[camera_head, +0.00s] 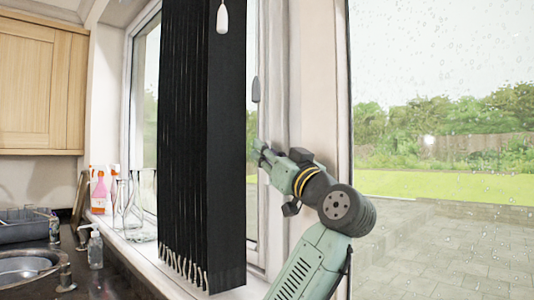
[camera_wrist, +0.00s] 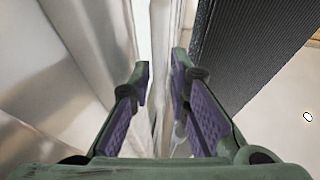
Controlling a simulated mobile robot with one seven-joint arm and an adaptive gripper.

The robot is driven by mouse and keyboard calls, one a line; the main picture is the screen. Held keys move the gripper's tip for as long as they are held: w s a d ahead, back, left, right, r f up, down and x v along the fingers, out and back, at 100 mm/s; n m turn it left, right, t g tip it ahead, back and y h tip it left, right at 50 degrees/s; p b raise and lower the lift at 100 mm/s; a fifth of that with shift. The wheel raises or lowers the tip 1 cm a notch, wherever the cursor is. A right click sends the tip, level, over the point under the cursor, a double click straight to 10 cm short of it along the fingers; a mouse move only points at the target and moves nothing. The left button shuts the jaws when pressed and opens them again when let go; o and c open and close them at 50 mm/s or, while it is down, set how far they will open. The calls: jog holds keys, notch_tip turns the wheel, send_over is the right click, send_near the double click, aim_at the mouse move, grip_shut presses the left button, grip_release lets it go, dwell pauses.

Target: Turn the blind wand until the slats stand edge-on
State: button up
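The black blind slats (camera_head: 203,140) hang in a tight bunch in front of the window and also show in the wrist view (camera_wrist: 255,45). A white pull (camera_head: 222,17) hangs before the slats at the top. A grey elongated pull (camera_head: 256,89) hangs just right of the slats; I cannot tell whether either is the wand's end. My gripper (camera_head: 259,149) is right of the slats, below the grey pull. In the wrist view my gripper (camera_wrist: 161,75) is open, its purple pads apart. A pale upright strip shows between the fingers; I cannot tell whether it is wand or frame.
The window frame (camera_head: 297,70) stands close behind my gripper. Glass vessels (camera_head: 134,210) and a pink spray bottle (camera_head: 99,192) stand on the sill at left. A soap dispenser (camera_head: 95,248), dish rack (camera_head: 25,228) and sink (camera_head: 25,266) are on the dark counter.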

jog(key=v, duration=1.2)
